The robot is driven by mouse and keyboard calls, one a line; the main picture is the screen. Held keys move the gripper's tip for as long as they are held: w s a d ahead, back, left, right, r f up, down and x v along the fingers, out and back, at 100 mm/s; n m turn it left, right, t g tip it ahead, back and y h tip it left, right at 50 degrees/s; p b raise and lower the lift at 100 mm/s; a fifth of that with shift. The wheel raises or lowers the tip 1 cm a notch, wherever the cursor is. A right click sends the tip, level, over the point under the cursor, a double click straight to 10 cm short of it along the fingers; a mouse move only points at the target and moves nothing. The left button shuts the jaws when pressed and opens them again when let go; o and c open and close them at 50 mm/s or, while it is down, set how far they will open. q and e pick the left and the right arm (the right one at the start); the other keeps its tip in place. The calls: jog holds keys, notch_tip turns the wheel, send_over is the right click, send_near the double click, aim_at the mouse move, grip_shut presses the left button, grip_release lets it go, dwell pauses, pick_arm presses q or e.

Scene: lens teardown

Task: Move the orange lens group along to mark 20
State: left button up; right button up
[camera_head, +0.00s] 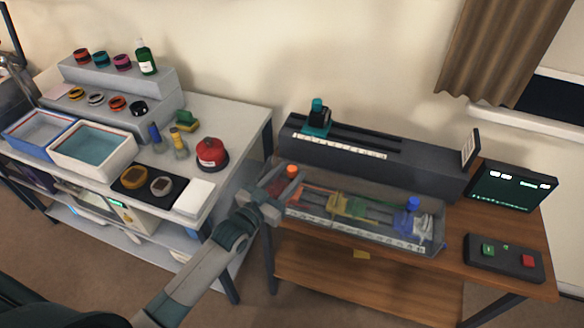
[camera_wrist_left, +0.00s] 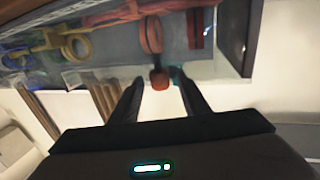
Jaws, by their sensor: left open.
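The orange lens group is at the left end of the clear lens case (camera_head: 395,243), and its orange knob (camera_head: 292,170) stands above the rim. In the left wrist view its knob (camera_wrist_left: 159,80) shows between my finger tips, with its ring (camera_wrist_left: 151,36) beyond. A scale strip with marks runs along the case front; its numbers are too small to read. My left gripper (camera_head: 283,182) is open at the knob, with a finger on either side; I cannot tell whether they touch it. My right gripper is not in view.
In the same case sit a yellow group (camera_head: 340,205) and a blue knob (camera_head: 412,203). A dark rail bench (camera_head: 420,165) stands behind. A button box (camera_head: 502,258) and a screen (camera_head: 512,187) are at right. A red-capped jar (camera_head: 211,154) stands on the left table.

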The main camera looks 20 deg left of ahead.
aim_at(311, 177)
pick_arm(q)
jog(key=shift+x, duration=1.1)
jog(key=shift+c, duration=0.4)
grip_shut()
jog(key=shift+s+d+p, duration=0.1)
jog(key=shift+d+p, duration=0.55)
jog(key=shift+d, duration=2.25)
jog(key=shift+a, duration=0.1)
jog(key=shift+o, duration=0.4)
grip_release()
jog(key=shift+s, duration=0.15)
